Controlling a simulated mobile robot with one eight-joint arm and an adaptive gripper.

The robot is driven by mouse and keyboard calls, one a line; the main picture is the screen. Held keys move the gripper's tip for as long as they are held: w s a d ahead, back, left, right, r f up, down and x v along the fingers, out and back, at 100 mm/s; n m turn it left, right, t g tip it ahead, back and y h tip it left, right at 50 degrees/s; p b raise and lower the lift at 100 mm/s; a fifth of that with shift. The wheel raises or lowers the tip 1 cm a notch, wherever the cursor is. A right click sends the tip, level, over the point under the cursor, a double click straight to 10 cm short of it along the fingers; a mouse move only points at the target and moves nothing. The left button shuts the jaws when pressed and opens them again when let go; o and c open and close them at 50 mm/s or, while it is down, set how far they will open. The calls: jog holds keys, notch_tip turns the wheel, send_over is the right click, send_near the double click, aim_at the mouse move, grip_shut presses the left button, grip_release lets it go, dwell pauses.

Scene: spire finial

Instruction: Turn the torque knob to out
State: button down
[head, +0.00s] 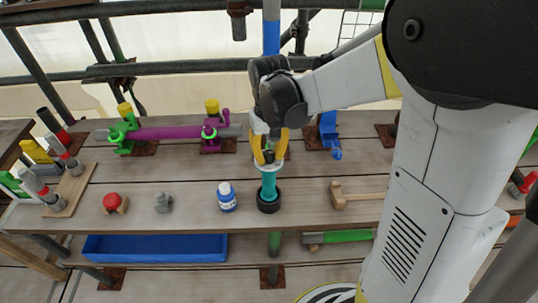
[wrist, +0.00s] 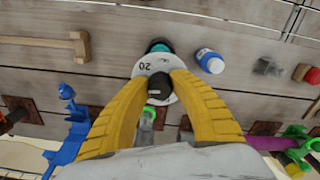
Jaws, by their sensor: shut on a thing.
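A teal torque tool (head: 268,184) stands upright in a black round base (head: 269,203) near the middle of the plank. A white dial disc (wrist: 144,67) marked 20 sits on top of it, with a small black knob (wrist: 157,89) above the disc. My gripper (head: 268,160) is directly over the tool, pointing down. In the wrist view, my gripper's yellow fingers (wrist: 162,82) are closed on the black knob from both sides. The fingers hide the knob's sides, and I cannot read an "out" mark.
A blue-and-white bottle (head: 227,197) stands close left of the tool. A wooden mallet (head: 352,195) lies to the right. A grey part (head: 163,203) and a red-topped block (head: 113,203) are further left. Behind are a purple tube (head: 165,132) and a blue clamp (head: 328,130).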

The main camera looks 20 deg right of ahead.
jog(key=m, duration=0.4)
jog(key=shift+m, duration=0.4)
jog(key=m, duration=1.4)
jog(key=shift+w+m, duration=0.1)
jog(key=shift+m, duration=0.3)
jog(key=c, duration=1.1)
grip_release()
jog(key=shift+a, duration=0.1)
